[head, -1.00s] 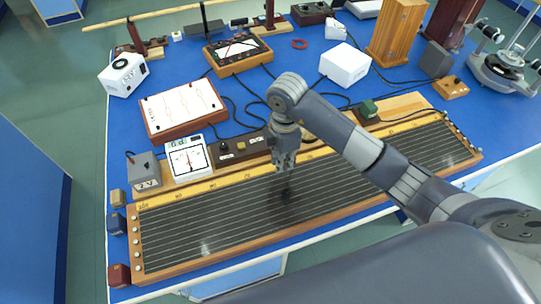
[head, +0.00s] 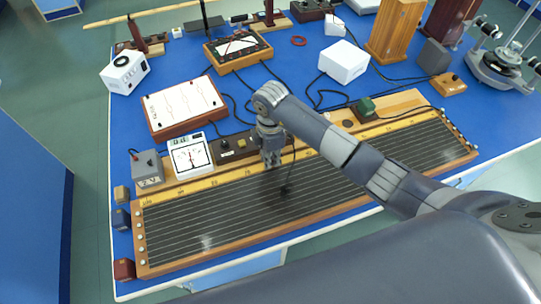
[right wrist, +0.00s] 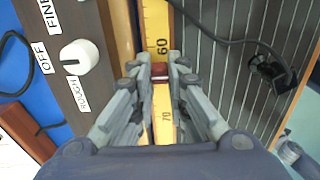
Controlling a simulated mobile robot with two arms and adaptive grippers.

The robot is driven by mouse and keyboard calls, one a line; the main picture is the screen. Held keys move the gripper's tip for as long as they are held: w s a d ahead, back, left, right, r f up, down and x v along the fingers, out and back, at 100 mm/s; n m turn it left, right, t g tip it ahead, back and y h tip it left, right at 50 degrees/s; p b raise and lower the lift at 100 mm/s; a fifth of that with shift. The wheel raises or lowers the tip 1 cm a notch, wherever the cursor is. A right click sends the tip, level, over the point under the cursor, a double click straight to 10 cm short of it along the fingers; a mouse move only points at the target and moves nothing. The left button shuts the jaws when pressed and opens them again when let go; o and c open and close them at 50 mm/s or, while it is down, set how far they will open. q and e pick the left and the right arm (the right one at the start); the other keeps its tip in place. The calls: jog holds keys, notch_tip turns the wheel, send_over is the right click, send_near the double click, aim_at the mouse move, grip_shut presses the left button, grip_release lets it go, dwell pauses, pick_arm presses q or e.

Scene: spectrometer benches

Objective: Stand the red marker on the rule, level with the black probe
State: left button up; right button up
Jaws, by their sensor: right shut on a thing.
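My right gripper (head: 270,163) is over the yellow rule (head: 212,182) along the back of the wire board. In the right wrist view the gripper (right wrist: 160,78) is shut on the red marker (right wrist: 159,69), of which only a small part shows between the fingertips. The marker is over the rule (right wrist: 155,25) between the 60 and 70 marks; I cannot tell whether it touches it. The black probe (head: 286,189) rests on the wires, and in the right wrist view the probe (right wrist: 271,72) is roughly level with the marker. My left gripper is out of view.
A dark switch box (head: 233,148) with white knobs lies close behind the rule, beside a white meter (head: 190,155) and a grey box (head: 147,168). A black cable (right wrist: 225,40) runs to the probe. The wire board (head: 220,222) is otherwise bare.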

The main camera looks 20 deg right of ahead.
jog(key=o, duration=0.8)
jog(key=shift+r, duration=0.45)
notch_tip(320, 180, up, 11)
jog(key=b, duration=0.1)
jog(key=shift+r+b, duration=0.15)
jog(key=shift+b, duration=0.2)
